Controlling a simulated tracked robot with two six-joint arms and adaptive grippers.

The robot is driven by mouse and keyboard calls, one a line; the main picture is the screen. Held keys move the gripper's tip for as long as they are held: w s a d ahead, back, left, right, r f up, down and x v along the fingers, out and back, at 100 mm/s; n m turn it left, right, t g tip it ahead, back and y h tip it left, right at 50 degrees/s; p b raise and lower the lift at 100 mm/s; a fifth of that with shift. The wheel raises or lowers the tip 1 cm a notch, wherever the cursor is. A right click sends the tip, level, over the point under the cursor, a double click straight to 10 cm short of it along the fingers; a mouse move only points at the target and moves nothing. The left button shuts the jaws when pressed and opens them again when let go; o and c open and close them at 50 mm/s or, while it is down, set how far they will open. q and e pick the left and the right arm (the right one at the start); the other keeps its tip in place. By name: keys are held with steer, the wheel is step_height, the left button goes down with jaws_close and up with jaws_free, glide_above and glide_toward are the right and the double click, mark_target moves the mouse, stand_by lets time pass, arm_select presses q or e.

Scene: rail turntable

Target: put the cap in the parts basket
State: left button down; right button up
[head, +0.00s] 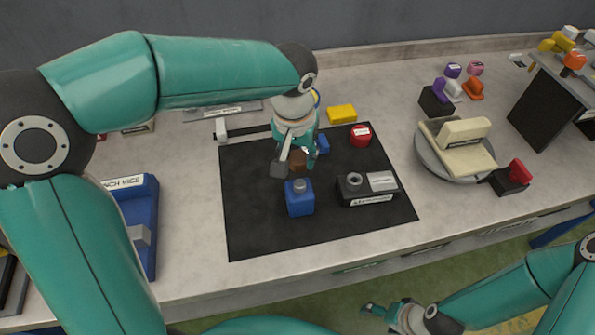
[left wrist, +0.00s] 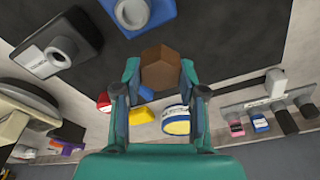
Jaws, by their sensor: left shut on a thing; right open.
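My left gripper (head: 294,158) is over the black mat (head: 250,215) and shut on a brown hexagonal piece (left wrist: 160,70), which I take for the cap. The left wrist view shows the piece between both fingers; in the head view the brown piece (head: 298,160) is partly hidden by the gripper. It is just behind a blue block with a grey stub (head: 299,200). My right gripper (head: 378,312) is open and empty, low in front of the bench. I cannot make out a parts basket in either view.
A black block with a grey ring (head: 352,195), a red round thing (head: 361,139) and a yellow block (head: 342,114) are near the held piece. A blue bench vice (head: 140,200) stands left. A turntable (head: 430,160) stands right. The mat's front is clear.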

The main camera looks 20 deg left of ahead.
arm_select(q)
steer(key=shift+f, duration=3)
steer(key=shift+f, duration=0.15)
steer(key=c, duration=0.7)
jaws_free()
steer(key=shift+o, duration=0.2)
